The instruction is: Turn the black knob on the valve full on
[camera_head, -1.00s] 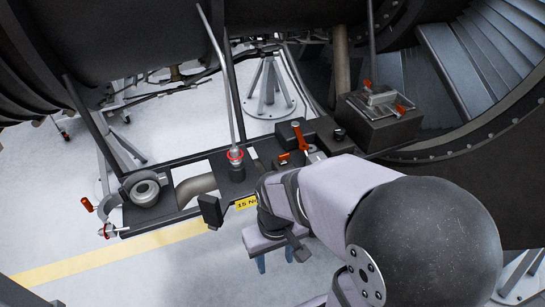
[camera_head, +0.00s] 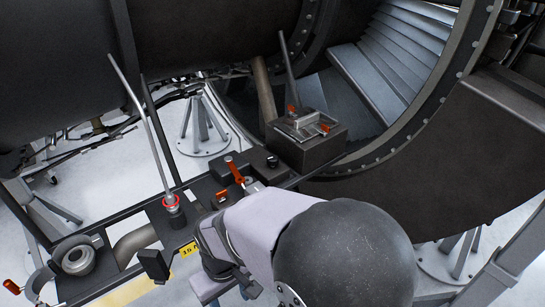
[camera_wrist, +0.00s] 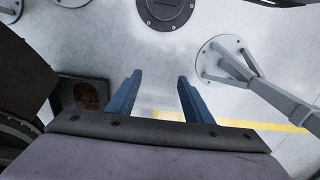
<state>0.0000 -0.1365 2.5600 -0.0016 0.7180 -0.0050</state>
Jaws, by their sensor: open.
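A small round black knob (camera_head: 272,161) stands upright on the dark panel, right of a red-handled lever (camera_head: 234,170). It is the likeliest match for the valve's black knob, but its setting is too small to read. My gripper shows in the wrist view (camera_wrist: 158,90) with two blue fingers spread apart and nothing between them. In the head view my arm reaches in from the lower right, with its wrist in front of the panel's near side. The fingers there are mostly hidden or cut off. The knob does not show in the wrist view.
A long rod with a red-collared base (camera_head: 171,201) rises from the panel. A dark box (camera_head: 308,147) with red clips stands right of the knob. A ring fitting (camera_head: 77,259) is at lower left. The wrist view shows floor and a stand foot (camera_wrist: 224,60).

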